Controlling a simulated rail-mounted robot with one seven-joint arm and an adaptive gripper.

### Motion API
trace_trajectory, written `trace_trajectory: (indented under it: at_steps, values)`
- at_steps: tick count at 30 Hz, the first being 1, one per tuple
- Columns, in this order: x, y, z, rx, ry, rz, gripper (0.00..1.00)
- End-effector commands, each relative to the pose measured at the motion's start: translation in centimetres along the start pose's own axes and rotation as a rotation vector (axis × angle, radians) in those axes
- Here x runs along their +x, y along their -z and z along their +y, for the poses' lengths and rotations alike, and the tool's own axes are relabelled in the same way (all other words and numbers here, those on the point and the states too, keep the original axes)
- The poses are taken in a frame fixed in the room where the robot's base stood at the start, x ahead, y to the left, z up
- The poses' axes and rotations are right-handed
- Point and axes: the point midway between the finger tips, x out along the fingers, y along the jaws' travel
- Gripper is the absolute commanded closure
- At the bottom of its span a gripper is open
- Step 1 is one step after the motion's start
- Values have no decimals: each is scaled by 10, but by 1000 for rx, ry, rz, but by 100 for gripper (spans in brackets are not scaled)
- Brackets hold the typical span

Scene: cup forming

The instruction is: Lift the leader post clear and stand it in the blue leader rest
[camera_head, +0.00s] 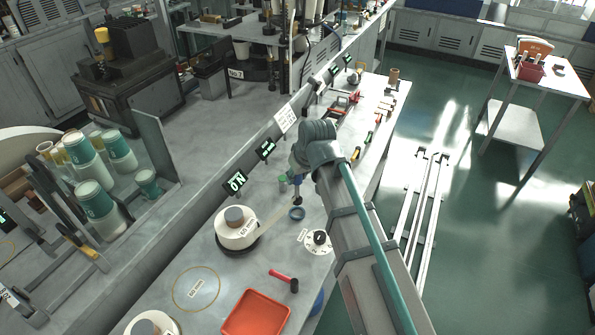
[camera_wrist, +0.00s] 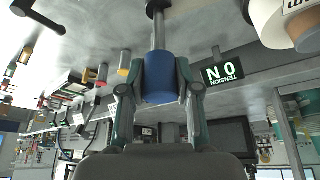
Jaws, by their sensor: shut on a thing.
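My gripper (camera_wrist: 161,84) is shut on the blue grip of the leader post (camera_wrist: 158,92) in the wrist view. The post's grey rod (camera_wrist: 158,32) runs out from the grip to a dark round end near the top edge. In the head view the post (camera_head: 297,190) hangs below my wrist, roughly upright, its dark end low. I cannot tell the height of the post's end above the bench.
A large white roll (camera_head: 236,228) stands left of the post, with a pale strip (camera_head: 276,214) reaching toward it. A lit TENSION sign (camera_wrist: 222,73) stands behind.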

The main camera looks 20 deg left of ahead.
Motion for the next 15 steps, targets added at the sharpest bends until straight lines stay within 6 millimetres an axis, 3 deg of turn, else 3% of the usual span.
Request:
trace_trajectory:
  at_steps: [15]
  values:
    - [35, -16, 0, 0, 0, 1, 100]
